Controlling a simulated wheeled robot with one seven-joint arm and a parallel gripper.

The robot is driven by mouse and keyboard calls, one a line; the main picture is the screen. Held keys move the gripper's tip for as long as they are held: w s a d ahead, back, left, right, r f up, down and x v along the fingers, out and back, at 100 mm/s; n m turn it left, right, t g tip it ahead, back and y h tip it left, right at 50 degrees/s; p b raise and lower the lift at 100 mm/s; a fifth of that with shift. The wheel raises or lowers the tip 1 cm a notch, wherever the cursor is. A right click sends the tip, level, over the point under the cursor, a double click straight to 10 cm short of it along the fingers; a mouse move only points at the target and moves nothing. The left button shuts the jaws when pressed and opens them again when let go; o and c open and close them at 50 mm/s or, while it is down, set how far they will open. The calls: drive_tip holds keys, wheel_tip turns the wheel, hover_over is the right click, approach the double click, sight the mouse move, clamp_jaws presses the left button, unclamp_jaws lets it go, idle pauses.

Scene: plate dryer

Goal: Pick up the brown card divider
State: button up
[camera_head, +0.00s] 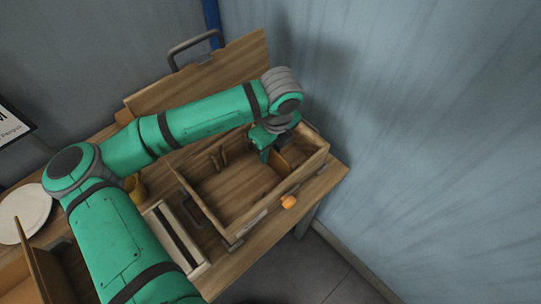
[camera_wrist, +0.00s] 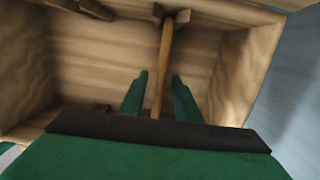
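The brown card divider (camera_head: 281,168) stands inside the open wooden box (camera_head: 190,190), toward its right end. In the wrist view the divider (camera_wrist: 166,55) appears nearly edge-on as a thin upright strip. Its far end meets a small wooden bracket on the box wall. My gripper (camera_head: 264,152) reaches down into the box at the divider. In the wrist view my gripper (camera_wrist: 158,88) is open, with one green finger on each side of the divider and visible gaps beside it. The divider's near end is hidden by the gripper body.
A slotted wooden rack (camera_head: 176,236), a yellow cup (camera_head: 135,188) and a white plate (camera_head: 22,212) lie to the left. A raised wooden panel (camera_head: 235,65) stands behind the box. A blue-grey wall (camera_head: 430,120) is on the right.

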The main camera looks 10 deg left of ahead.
drive_tip(key=shift+a+f, duration=0.2)
drive_tip(key=shift+f, duration=1.2)
drive_tip(key=shift+c, duration=0.3)
clamp_jaws()
wheel_tip(320, 180, up, 18)
